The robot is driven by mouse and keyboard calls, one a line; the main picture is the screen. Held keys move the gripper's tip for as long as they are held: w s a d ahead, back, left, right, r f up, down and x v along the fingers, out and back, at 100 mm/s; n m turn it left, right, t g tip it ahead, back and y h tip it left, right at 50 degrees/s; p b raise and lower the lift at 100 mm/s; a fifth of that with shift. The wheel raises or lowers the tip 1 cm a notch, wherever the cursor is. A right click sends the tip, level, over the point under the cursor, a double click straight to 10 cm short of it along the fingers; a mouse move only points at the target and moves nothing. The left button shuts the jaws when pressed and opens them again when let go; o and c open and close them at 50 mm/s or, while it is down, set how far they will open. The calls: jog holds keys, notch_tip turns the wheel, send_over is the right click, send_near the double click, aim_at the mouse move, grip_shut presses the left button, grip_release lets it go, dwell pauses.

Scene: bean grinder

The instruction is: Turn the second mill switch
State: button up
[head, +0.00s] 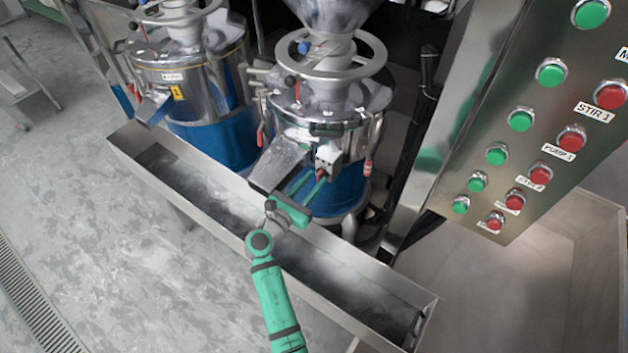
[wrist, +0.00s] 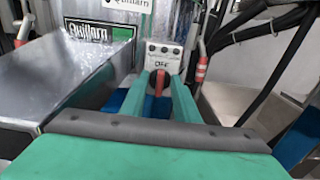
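Two mills stand side by side in the head view, a left mill (head: 190,75) and a right mill (head: 320,110). The right mill's switch box (head: 328,158) is a small grey box on its front. In the wrist view the switch box (wrist: 163,55) reads OFF, with a red knob (wrist: 157,83) below the word. The knob looks upright. My green gripper (head: 318,180) points at the box from the front. In the wrist view my gripper (wrist: 160,92) has its two fingers apart, one on each side of the knob. I cannot tell whether they touch it.
A long steel trough (head: 215,195) runs in front of both mills, below my arm. The right mill's metal chute (head: 280,160) is just left of my gripper. A panel of green and red buttons (head: 540,110) stands on the right.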

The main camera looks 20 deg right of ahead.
jog(key=shift+w+d, duration=0.15)
jog(key=shift+d, duration=0.1)
grip_shut()
